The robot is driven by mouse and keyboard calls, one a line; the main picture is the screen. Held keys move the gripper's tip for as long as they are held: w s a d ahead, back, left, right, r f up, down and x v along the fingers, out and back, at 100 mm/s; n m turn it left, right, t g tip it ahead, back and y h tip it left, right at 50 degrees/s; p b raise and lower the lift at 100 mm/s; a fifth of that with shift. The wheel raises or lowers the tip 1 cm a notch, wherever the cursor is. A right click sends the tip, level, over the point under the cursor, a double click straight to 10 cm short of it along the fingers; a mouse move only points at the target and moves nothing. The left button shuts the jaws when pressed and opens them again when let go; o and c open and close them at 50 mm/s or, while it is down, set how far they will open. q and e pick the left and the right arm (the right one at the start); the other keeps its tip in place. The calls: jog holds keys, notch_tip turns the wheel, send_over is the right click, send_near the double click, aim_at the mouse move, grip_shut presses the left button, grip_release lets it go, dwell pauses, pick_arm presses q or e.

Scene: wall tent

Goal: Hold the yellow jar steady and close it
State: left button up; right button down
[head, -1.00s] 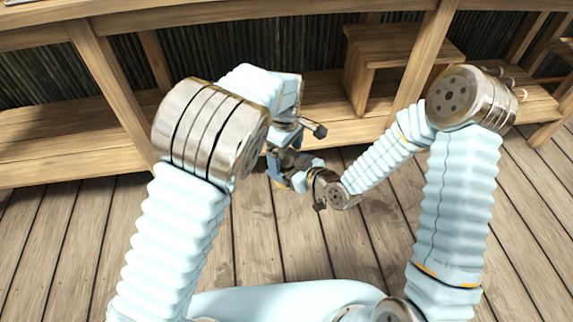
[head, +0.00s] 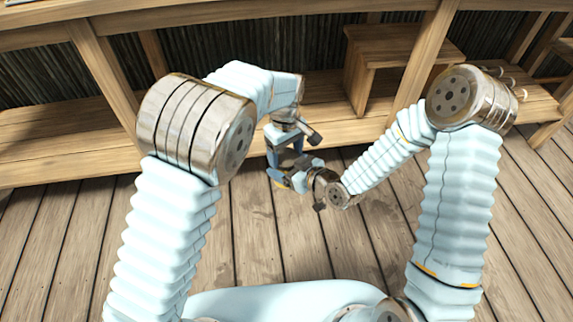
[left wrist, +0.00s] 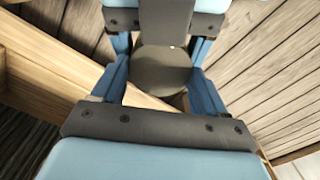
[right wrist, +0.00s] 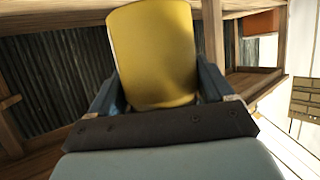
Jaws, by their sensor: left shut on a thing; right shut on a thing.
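The yellow jar (right wrist: 155,55) shows in the right wrist view between the two fingers of my right gripper (right wrist: 158,90), which is shut on it. In the left wrist view a dark grey round piece, apparently the lid (left wrist: 160,72), sits between the fingers of my left gripper (left wrist: 163,85), which is shut on it. In the head view my left gripper (head: 285,152) is just above and close to my right gripper (head: 284,179). The grippers hide the jar and lid there. I cannot tell whether lid and jar touch.
A wooden bench (head: 60,145) runs along the back wall, with a wooden stool-like block (head: 400,48) on it at the right. Upright wooden posts (head: 108,85) stand behind my arms. The plank floor (head: 262,245) is clear.

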pick_arm(q)
jog(key=o, duration=1.2)
jog(key=shift+c, duration=0.2)
jog(key=shift+r, duration=0.1)
jog(key=shift+r, duration=2.15)
notch_tip(320, 180, up, 12)
jog(key=shift+f, duration=0.1)
